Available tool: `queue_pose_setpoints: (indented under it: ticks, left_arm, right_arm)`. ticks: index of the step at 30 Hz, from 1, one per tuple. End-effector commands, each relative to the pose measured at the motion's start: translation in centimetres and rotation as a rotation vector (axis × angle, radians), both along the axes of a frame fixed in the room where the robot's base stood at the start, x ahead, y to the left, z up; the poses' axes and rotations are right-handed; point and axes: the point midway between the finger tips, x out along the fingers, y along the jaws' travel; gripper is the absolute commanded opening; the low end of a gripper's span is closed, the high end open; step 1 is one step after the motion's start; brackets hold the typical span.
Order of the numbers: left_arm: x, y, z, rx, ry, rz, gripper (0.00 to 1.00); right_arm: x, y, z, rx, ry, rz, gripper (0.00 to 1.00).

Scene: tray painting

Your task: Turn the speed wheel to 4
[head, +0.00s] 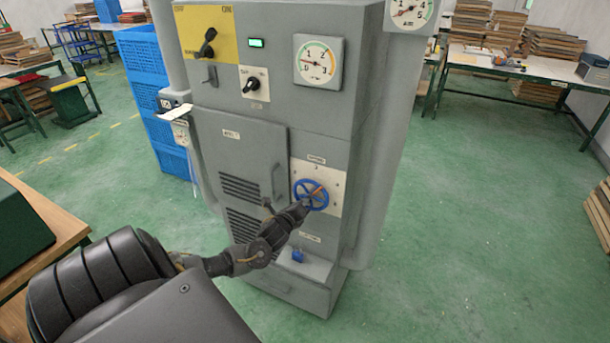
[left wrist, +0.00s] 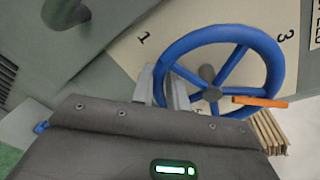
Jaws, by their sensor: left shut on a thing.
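The speed wheel is a blue spoked wheel (head: 299,186) on a pale plate on the front of the grey machine. It fills the upper right of the left wrist view (left wrist: 278,62). An orange pointer (left wrist: 260,102) reaches from near its hub to the right there, past the rim. The digits 1 and 3 show on the plate (left wrist: 120,62); I see no 4. My left gripper (head: 303,206) is at the wheel's lower edge. Its fingers (left wrist: 163,88) are shut on the rim's left part in the wrist view. My right gripper is out of view.
The grey machine (head: 275,125) has a yellow switch panel (head: 222,20), a round gauge (head: 319,62) and a door handle (head: 275,182). Blue crates (head: 165,145) stand left.

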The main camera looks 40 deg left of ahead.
Motion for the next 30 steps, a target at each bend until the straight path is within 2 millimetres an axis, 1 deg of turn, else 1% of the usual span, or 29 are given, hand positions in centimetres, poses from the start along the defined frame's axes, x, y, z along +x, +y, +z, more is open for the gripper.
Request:
queue_pose_setpoints:
  ticks: [1, 3, 9, 15, 21, 30]
  left_arm:
    - [-0.2, 0.1, 0.0, 0.041, 0.026, -0.002, 0.00]
    - [-0.3, 0.3, 0.2, 0.096, 0.045, -0.002, 0.00]
    - [-0.5, 0.8, 0.7, 0.234, 0.093, -0.002, 0.00]
    - [-0.7, 1.2, 1.1, 0.330, 0.128, -0.002, 0.00]
    - [-0.7, 1.4, 1.2, 0.383, 0.147, -0.002, 0.00]
    - [-0.8, 1.4, 1.2, 0.402, 0.153, -0.002, 0.00]
  right_arm:
    - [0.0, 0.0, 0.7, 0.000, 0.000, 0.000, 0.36]
    - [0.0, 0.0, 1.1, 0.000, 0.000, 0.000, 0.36]
    - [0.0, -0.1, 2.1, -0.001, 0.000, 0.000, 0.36]
    - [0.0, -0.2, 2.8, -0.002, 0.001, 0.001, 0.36]
    - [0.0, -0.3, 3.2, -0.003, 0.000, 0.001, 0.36]
    - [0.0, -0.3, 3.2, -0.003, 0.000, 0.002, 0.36]
